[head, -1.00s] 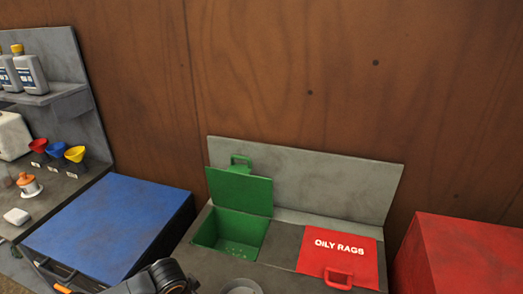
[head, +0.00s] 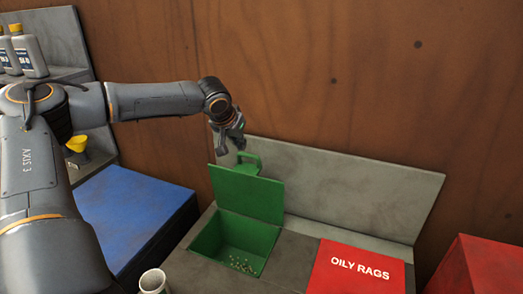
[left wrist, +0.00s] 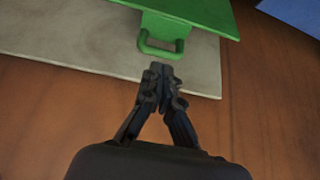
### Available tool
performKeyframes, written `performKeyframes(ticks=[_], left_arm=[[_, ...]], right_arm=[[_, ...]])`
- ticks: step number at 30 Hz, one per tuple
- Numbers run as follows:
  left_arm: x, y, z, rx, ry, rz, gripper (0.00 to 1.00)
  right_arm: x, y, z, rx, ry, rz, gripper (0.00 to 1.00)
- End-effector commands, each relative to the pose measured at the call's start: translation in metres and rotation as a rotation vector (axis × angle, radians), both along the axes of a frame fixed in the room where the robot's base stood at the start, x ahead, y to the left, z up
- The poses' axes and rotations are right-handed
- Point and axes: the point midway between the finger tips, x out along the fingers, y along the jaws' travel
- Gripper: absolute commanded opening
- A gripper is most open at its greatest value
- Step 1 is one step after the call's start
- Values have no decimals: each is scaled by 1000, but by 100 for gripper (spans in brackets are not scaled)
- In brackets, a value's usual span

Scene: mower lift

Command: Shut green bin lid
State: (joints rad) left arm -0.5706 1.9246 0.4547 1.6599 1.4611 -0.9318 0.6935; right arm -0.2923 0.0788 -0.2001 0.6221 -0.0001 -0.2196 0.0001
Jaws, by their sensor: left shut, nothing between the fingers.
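The green bin lid (head: 247,193) stands open, tilted up at the back of the green bin (head: 228,243). Its handle (head: 248,162) is at the lid's top edge and also shows in the left wrist view (left wrist: 161,45). Small pale bits lie on the bin's floor. My left gripper (head: 240,140) is just above and behind the lid, close to the handle. In the left wrist view my left gripper (left wrist: 161,72) has its fingertips together, empty, just short of the handle with a small gap. My right gripper is not in view.
A red lid marked OILY RAGS (head: 357,270) lies shut right of the green bin. A grey back panel (head: 350,190) stands behind, against the brown wall. A blue box (head: 135,215) is at left, a red box (head: 480,262) at right. A pale cup (head: 153,281) stands in front.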

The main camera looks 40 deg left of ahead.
Motion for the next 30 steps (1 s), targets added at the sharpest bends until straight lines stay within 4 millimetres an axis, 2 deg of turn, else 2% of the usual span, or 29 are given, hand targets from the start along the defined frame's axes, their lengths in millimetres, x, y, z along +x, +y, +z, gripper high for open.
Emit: performKeyframes(ticks=[3, 8, 16, 24, 30], left_arm=[[15, -13, 17, -13, -29, 2, 0], [22, -16, 17, -21, -35, 4, 0], [42, -8, -14, -17, -31, 4, 0], [63, -2, -45, -18, -32, 3, 0], [71, 1, -56, -18, -34, 2, 0]], right_arm=[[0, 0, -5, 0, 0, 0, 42], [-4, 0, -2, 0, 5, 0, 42], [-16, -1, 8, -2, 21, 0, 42], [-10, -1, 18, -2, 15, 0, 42], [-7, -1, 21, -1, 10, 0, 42]])
